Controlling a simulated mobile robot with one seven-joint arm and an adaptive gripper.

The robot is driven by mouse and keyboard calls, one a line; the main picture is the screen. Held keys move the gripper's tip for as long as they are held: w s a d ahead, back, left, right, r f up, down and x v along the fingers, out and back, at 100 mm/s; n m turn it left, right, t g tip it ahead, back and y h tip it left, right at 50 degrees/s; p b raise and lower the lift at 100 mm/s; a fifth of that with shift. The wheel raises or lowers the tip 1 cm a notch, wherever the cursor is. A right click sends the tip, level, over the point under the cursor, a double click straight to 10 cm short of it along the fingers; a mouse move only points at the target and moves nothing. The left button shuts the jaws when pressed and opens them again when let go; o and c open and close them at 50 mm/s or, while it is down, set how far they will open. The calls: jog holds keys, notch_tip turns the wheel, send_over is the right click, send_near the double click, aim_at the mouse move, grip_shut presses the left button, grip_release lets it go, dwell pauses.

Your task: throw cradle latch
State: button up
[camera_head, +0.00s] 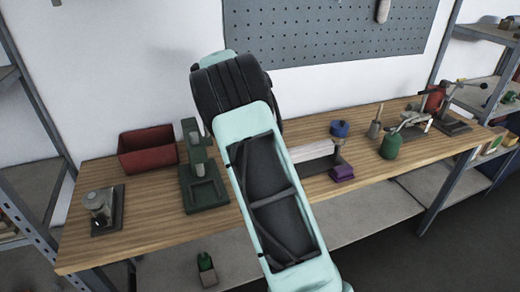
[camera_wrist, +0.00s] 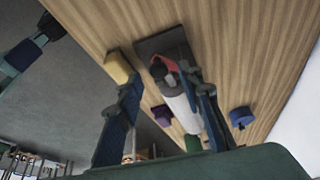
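A cradle-like fixture with a pale cylinder (camera_head: 312,151) on a dark base stands mid-bench in the head view, partly covered by my arm. In the wrist view its dark base plate (camera_wrist: 160,44), pale cylinder (camera_wrist: 182,108) and a small red part (camera_wrist: 172,65) show near the fingertips. Whether the red part is the latch, I cannot tell. My gripper (camera_wrist: 162,78) is open, its two blue fingers apart, with the fixture's end seen between them. Contact cannot be judged. In the head view my gripper is hidden behind my arm.
A yellow block (camera_wrist: 117,67) lies close to the left finger. A purple block (camera_head: 342,173), blue round piece (camera_head: 339,128) and green canister (camera_head: 390,146) are to the right. A green press-like stand (camera_head: 203,195) and red bin (camera_head: 148,152) are left; a pegboard (camera_head: 330,35) hangs behind.

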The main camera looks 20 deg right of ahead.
notch_tip(320, 180, up, 9)
dwell(0.3)
